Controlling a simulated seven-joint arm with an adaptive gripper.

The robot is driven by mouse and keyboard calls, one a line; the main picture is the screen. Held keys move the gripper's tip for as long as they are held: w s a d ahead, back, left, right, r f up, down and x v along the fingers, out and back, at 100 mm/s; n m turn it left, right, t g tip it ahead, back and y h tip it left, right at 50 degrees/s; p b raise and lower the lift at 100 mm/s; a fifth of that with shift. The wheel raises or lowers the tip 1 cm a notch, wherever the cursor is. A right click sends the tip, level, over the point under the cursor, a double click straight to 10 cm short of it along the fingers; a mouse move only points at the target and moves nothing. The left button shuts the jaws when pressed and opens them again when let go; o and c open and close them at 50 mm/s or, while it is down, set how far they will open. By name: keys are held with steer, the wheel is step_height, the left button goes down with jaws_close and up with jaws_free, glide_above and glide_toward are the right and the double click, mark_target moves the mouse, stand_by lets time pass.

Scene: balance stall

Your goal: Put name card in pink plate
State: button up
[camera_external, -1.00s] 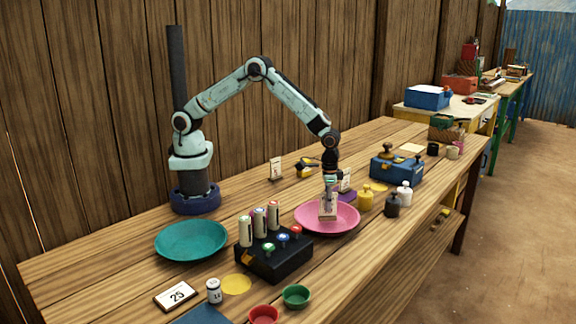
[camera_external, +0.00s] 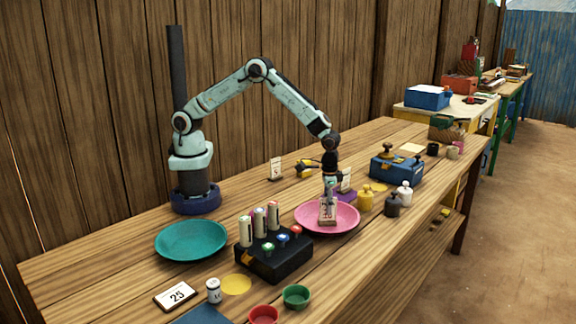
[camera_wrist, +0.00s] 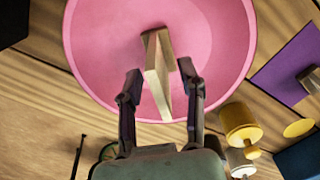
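The pink plate (camera_external: 347,223) lies on the wooden table, and it fills the upper middle of the wrist view (camera_wrist: 95,55). The name card (camera_external: 328,213), a pale card with a wooden base, is in the plate, roughly upright. In the wrist view the card (camera_wrist: 157,75) shows edge-on between the two fingers of my gripper (camera_wrist: 160,82). The fingers stand apart, with a narrow gap visible on each side of the card. In the external view my gripper (camera_external: 331,187) is directly above and partly behind the card. The card's contact with the plate is not clearly visible.
A black box (camera_external: 275,262) with buttons and upright cylinders stands left of the plate. A teal plate (camera_external: 191,241) lies farther left. Yellow (camera_external: 366,201), dark (camera_external: 392,206) and white (camera_external: 404,193) weights stand to the right, near a blue box (camera_external: 397,169).

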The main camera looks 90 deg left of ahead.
step_height(320, 180, up, 7)
stand_by(0.5)
